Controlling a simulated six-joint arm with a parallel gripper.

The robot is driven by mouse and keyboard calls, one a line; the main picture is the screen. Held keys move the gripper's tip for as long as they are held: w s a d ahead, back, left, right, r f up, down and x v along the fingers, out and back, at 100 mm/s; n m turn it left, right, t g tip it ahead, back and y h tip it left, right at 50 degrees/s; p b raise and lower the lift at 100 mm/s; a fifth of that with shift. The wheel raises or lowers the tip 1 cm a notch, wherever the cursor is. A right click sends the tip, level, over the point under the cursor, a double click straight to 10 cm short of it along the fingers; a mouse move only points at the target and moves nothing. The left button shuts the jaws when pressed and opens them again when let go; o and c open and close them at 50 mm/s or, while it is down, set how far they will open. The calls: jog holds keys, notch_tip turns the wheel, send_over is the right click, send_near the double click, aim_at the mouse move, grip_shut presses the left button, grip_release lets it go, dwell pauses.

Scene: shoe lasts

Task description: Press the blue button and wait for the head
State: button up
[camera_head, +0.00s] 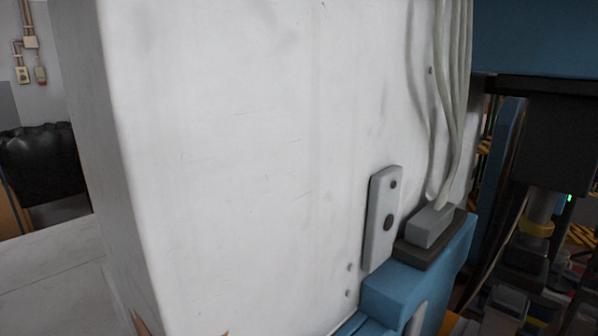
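No blue button can be made out in this view. A grey plate (381,220) with two dark round spots is fixed upright on the large white panel (240,150), right of the middle. I cannot tell whether these spots are buttons. A blue machine part (415,285) stands at the lower right, below the plate. A dark head-like block (556,135) with a cylinder under it is at the right edge; I cannot tell whether it is the head. My gripper is not recognisable in view.
Pale cables (452,95) hang down the panel into a grey connector block (430,224). Small brown-orange tips (140,323) show at the bottom edge, unclear what they are. A black bulky object (40,165) is at the far left. Dark machinery crowds the right.

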grip_shut()
dwell(1.4)
